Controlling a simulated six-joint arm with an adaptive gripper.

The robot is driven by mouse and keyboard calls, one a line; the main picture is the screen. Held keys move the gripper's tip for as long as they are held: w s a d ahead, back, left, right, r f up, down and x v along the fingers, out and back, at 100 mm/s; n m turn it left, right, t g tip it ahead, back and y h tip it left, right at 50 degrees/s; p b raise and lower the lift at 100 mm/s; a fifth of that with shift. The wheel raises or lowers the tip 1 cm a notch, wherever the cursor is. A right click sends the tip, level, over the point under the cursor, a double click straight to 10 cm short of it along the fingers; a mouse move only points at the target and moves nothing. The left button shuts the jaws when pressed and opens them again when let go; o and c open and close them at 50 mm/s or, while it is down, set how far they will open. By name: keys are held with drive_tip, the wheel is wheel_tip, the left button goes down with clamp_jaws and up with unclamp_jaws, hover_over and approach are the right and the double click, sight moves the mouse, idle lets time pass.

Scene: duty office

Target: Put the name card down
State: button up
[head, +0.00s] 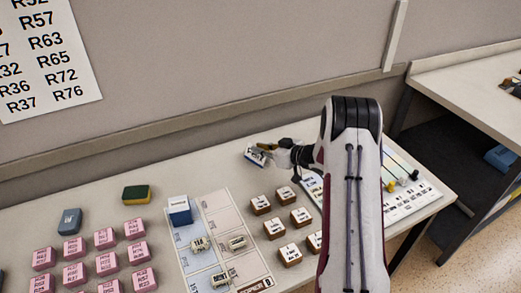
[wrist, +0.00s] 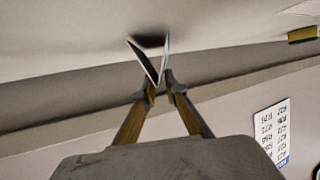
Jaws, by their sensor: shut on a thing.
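The name card (head: 256,156) is a small white and blue piece at the back of the table, left of my arm. My gripper (head: 268,147) is shut on it. In the wrist view the card (wrist: 144,60) shows as thin pale panels set in a V, between and beyond the fingertips (wrist: 161,84). A dark shadow lies on the table close to the card's far edge. I cannot tell whether the card touches the table. The print on the card is too small to read.
A sheet with a printed grid (head: 226,215) holds a blue box (head: 179,211) and several small labelled pieces. Wooden blocks (head: 274,229) stand to its right, pink blocks (head: 106,263) and a sponge (head: 136,194) to its left. The table's back strip left of the card is clear.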

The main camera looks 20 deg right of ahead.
drive_tip(key=shift+f, duration=0.3)
drive_tip(key=o, duration=0.8)
drive_tip(key=shift+r, duration=0.2)
drive_tip(key=shift+s+d+r, duration=0.1)
drive_tip(key=shift+s, duration=0.1)
drive_tip(key=v, duration=1.1)
drive_tip(key=shift+s+d, duration=0.1)
drive_tip(key=shift+s, duration=0.1)
drive_tip(key=shift+w+r, duration=0.1)
drive_tip(key=shift+r, duration=0.05)
